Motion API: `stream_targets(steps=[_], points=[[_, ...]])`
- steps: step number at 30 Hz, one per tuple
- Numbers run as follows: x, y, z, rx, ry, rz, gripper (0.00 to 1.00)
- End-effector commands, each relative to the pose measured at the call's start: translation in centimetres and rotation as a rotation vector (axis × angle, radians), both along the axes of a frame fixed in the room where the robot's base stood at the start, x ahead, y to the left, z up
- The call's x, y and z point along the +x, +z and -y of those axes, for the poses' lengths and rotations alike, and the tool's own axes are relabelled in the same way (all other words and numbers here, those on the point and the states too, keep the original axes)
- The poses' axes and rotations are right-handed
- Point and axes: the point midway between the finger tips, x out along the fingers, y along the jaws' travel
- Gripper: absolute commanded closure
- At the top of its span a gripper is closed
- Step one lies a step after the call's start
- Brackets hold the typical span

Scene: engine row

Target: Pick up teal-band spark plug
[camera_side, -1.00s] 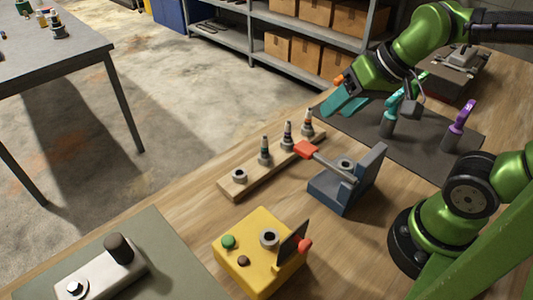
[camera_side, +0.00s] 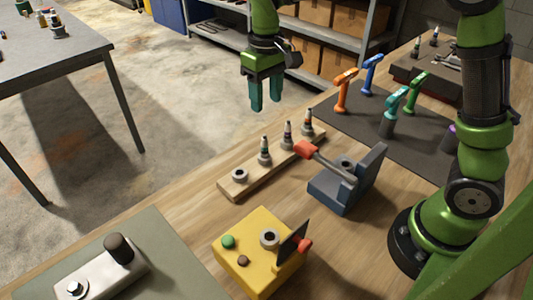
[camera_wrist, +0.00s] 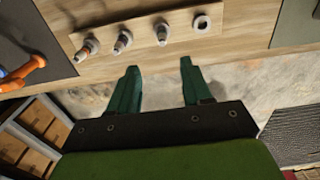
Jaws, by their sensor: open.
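Three upright spark plugs stand in a wooden rack (camera_side: 235,190). The plug nearest the empty collar (camera_side: 239,176) seems to have a teal or dark green band (camera_side: 264,152); it also shows in the wrist view (camera_wrist: 162,35). The middle plug (camera_side: 287,136) and far plug (camera_side: 308,122) have bands too small to name surely; the far one looks reddish. My gripper (camera_side: 266,104) is open and empty, fingers down, above and behind the rack in the side view. In the wrist view its fingertips (camera_wrist: 159,66) are apart, with the plugs beyond them.
A blue-grey fixture with a red-tipped lever (camera_side: 345,178) stands right of the rack. A yellow box (camera_side: 262,255) is in front. Coloured handled tools, including an orange one (camera_side: 343,90), stand on a dark mat (camera_side: 405,150). More small plugs (camera_side: 417,46) stand at the back right.

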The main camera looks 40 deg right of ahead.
Motion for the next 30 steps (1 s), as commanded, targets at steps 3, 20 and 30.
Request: stream_targets(steps=[3,20,30], points=[[-0.1,-2.9,0.0,0.000,-0.001,-0.005,0.51],[0.0,-10.2,-0.2,0.001,-0.001,-0.002,0.51],[0.2,-13.8,-0.3,0.001,-0.001,0.001,0.51]])
